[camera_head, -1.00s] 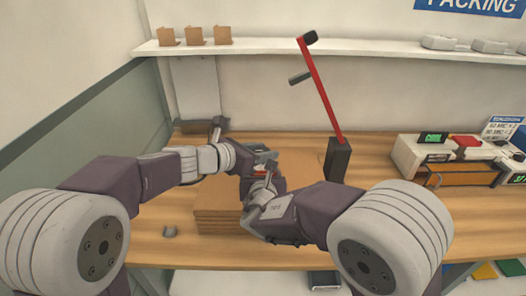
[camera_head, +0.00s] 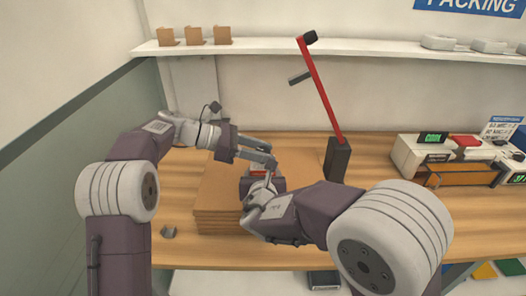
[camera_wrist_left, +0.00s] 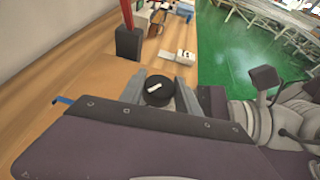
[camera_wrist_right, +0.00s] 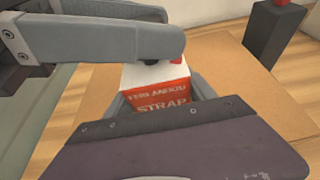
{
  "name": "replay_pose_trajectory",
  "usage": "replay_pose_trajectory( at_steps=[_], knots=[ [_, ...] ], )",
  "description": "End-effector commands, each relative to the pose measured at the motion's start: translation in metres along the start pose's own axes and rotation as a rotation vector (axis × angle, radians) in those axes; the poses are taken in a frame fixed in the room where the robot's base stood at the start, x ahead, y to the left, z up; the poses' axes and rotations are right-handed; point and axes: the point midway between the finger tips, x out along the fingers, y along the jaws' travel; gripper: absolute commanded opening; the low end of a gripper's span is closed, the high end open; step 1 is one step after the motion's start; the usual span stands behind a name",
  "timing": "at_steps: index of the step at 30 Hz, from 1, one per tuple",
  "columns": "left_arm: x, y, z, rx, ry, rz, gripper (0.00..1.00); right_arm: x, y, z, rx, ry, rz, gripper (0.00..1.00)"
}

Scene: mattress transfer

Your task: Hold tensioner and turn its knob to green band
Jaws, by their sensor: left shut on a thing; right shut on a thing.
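The tensioner, a small box with a white top and a red face lettered "STRAP" (camera_wrist_right: 158,98), stands between the fingers of my right gripper (camera_wrist_right: 160,100), which is shut on it. In the head view the tensioner (camera_head: 258,172) is mostly hidden by my grippers. Its round black knob with a white pointer mark (camera_wrist_left: 158,91) sits between the fingers of my left gripper (camera_wrist_left: 159,92). In the head view my left gripper (camera_head: 271,158) reaches in from above left and is shut on the knob. I cannot make out a green band.
A stack of flat cardboard (camera_head: 232,218) lies under the grippers on the wooden bench (camera_head: 330,235). A black post with a red lever (camera_head: 338,160) rises just behind. White devices (camera_head: 440,155) with green displays stand at the right. A small grey piece (camera_head: 168,232) lies front left.

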Motion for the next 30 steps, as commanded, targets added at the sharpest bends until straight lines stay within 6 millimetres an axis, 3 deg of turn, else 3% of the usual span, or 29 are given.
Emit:
replay_pose_trajectory(
  at_steps=[12,30],
  knots=[
    [-0.0005,0.0046,0.0017,0.088,-0.006,-0.196,0.00,-0.0007,0.0007,0.0000,0.000,0.000,0.002,0.00],
    [-0.0013,0.0020,0.0010,0.111,0.000,-0.250,0.00,-0.0004,0.0001,-0.0007,-0.001,0.002,0.000,0.00]
  ],
)
